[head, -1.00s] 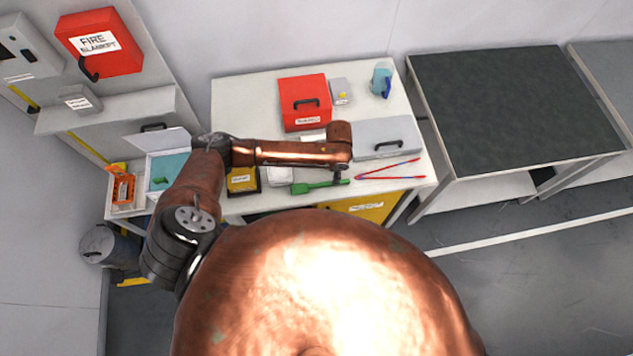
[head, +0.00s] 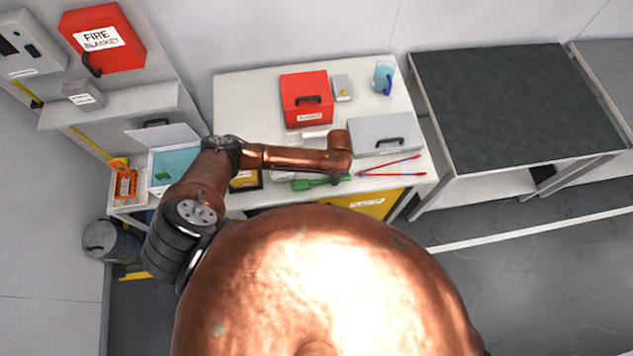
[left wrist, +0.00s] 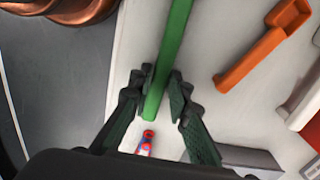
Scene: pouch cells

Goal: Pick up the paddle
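The green paddle (head: 318,183) lies at the front of the white table, partly hidden under my left arm. In the left wrist view its green handle (left wrist: 174,50) runs down between the two dark fingers of my left gripper (left wrist: 162,80). The fingers stand on either side of the handle, with narrow gaps showing at the tips, so the gripper looks open around it. In the head view the left gripper is mostly hidden by my arm. My right gripper is in neither view.
Red-and-blue tongs (head: 390,167) lie just right of the paddle. A grey case (head: 383,128), a red box (head: 305,90) and a blue jug (head: 384,74) stand behind. An orange tool (left wrist: 262,52) lies beside the handle in the wrist view. A dark-topped table (head: 515,95) is clear.

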